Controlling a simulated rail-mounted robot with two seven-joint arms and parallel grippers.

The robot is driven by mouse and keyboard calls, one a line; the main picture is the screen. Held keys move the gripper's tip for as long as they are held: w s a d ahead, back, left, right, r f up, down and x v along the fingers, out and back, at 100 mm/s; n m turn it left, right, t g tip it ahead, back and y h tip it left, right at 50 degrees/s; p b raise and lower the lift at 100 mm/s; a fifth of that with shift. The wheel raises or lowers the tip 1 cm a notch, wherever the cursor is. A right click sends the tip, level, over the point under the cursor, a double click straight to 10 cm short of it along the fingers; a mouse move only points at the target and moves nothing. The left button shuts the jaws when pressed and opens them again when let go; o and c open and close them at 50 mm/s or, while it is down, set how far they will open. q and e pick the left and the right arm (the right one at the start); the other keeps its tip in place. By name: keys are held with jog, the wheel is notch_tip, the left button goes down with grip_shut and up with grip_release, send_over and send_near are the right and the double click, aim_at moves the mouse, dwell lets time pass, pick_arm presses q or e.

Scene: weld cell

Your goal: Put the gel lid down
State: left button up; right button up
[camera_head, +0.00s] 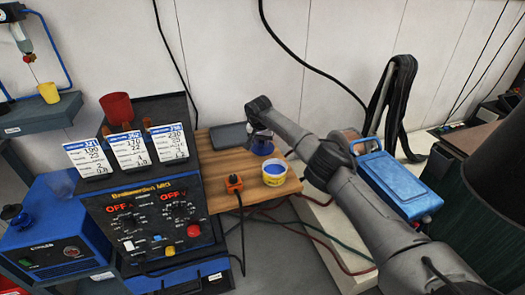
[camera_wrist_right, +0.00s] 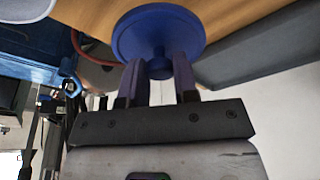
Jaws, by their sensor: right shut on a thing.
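The blue gel lid (camera_head: 262,149) is a round disc at the back of the wooden board (camera_head: 225,165). In the right wrist view the lid (camera_wrist_right: 158,30) shows a knob between the two fingers. My right gripper (camera_wrist_right: 158,80) is shut on that knob. In the head view the gripper (camera_head: 262,134) is small and partly hidden by its own wrist. The lid is at or just above the wood; I cannot tell whether it touches. My left gripper is not in view.
A dark grey flat object (camera_head: 229,136) lies left of the lid. An orange plug (camera_head: 234,184) is left of the tub. The welding machine (camera_head: 155,215) stands at the left. A blue case (camera_head: 390,185) is at the right, beyond my arm.

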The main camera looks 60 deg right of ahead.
aim_at(262, 145)
notch_tip(262, 145, down, 4)
jog(key=shift+r+b, duration=0.15)
jog(key=shift+b, duration=0.85)
jog(key=shift+s, duration=0.1)
jog(key=shift+f, duration=0.2)
jog(key=shift+f, duration=0.15)
jog(key=o, duration=0.9)
